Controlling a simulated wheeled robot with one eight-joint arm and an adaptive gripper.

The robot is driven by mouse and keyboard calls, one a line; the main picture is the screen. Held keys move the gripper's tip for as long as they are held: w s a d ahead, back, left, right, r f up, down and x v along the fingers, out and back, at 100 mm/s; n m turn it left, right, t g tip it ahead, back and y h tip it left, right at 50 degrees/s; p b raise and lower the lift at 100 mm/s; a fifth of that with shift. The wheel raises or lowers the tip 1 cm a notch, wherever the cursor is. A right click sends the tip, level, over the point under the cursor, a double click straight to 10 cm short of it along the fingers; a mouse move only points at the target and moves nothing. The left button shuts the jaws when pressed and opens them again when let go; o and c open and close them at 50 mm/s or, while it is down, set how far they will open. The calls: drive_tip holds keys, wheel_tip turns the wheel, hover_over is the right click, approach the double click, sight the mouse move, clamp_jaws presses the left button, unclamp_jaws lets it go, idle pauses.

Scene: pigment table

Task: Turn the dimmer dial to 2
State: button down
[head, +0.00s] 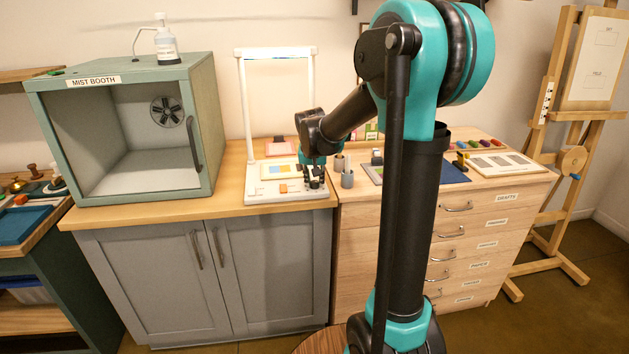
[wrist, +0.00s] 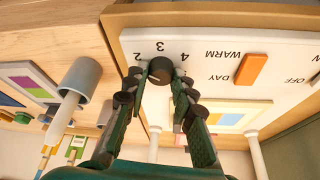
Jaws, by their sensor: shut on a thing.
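The black dimmer dial (wrist: 160,70) sits on a white panel (wrist: 205,50) printed with 2, 3 and 4 around it. In the wrist view the 2 is to its left, the 3 above and the 4 to its right. A short pale mark shows on the dial's lower part; I cannot tell which number it points to. My gripper (wrist: 158,78) is shut on the dial, one finger on each side. In the head view my gripper (head: 314,182) is at the right front of the white light stand's base (head: 262,198), with the dial mostly hidden.
An orange switch (wrist: 250,69) by the words WARM and DAY is right of the dial in the wrist view. A grey cup (wrist: 82,76) stands left of the panel. The mist booth (head: 128,125) is left of the stand.

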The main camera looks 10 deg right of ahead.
drive_tip(key=c, duration=1.3)
unclamp_jaws()
drive_tip(key=v, duration=1.2)
drive_tip(key=shift+s, duration=0.1)
drive_tip(key=s+d+f+n, duration=0.1)
drive_tip(key=s+f, duration=0.6)
drive_tip(key=s, duration=0.1)
drive_tip(key=s+d+f+n, duration=0.1)
drive_tip(key=s+d+f, duration=0.1)
drive_tip(key=s+f, duration=0.5)
drive_tip(key=s+d+f+n+y, duration=0.1)
drive_tip(key=s+d+f, duration=0.1)
drive_tip(key=s+f, duration=0.5)
drive_tip(key=shift+s+d+f, duration=0.1)
drive_tip(key=shift+s+f, duration=0.1)
drive_tip(key=shift+s, duration=0.55)
drive_tip(key=shift+s+d+f, duration=0.1)
drive_tip(key=shift+s+f, duration=0.1)
drive_tip(key=shift+s, duration=0.55)
